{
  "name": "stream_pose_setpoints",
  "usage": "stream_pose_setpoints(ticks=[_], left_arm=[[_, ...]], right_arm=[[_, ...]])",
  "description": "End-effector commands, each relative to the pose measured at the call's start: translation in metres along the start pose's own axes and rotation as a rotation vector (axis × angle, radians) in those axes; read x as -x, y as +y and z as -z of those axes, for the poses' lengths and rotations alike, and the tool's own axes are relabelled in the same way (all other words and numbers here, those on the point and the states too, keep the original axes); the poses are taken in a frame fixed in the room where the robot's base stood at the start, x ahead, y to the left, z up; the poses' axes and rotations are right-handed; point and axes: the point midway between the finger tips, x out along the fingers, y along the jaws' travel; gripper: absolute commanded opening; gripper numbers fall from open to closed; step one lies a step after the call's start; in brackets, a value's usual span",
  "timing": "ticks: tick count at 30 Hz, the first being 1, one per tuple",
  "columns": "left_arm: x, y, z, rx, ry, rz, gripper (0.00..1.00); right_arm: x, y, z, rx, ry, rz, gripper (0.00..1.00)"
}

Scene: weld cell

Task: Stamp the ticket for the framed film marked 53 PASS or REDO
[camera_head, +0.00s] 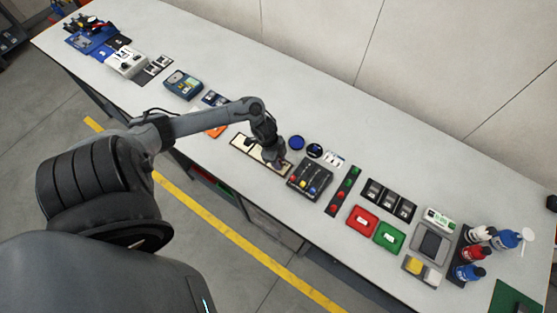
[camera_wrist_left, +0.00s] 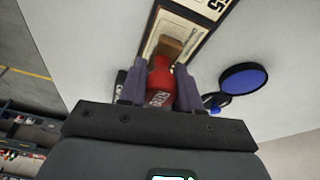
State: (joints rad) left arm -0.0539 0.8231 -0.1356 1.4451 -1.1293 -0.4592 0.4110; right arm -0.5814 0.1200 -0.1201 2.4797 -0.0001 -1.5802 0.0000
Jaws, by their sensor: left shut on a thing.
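My left gripper (camera_head: 277,161) is shut on a red stamp (camera_wrist_left: 160,82) with white lettering on its side, too small to read surely. A tan block (camera_wrist_left: 170,47) shows just beyond the red part, between the fingers. The stamp is over a dark-edged, cream-coloured frame (camera_wrist_left: 193,20), whose printed number is cut off by the picture's top edge; a "5" shows. In the head view the long cream frame (camera_head: 243,146) lies under my gripper. I cannot tell if the stamp touches it. My right gripper is not in view.
A round blue pad (camera_wrist_left: 243,77) with a black rim lies right of the gripper. A dark box with coloured knobs (camera_head: 310,181), a red tray (camera_head: 362,221), a green tray (camera_head: 388,237) and bottles (camera_head: 472,254) stand to the right. The back of the table is clear.

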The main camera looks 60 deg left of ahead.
Motion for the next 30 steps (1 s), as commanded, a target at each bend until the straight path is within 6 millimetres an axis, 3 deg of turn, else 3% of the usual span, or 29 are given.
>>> stream_pose_setpoints(ticks=[30], left_arm=[[-0.011,0.0,-0.003,0.0,0.0,0.0,0.13]], right_arm=[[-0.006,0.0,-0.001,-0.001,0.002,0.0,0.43]])
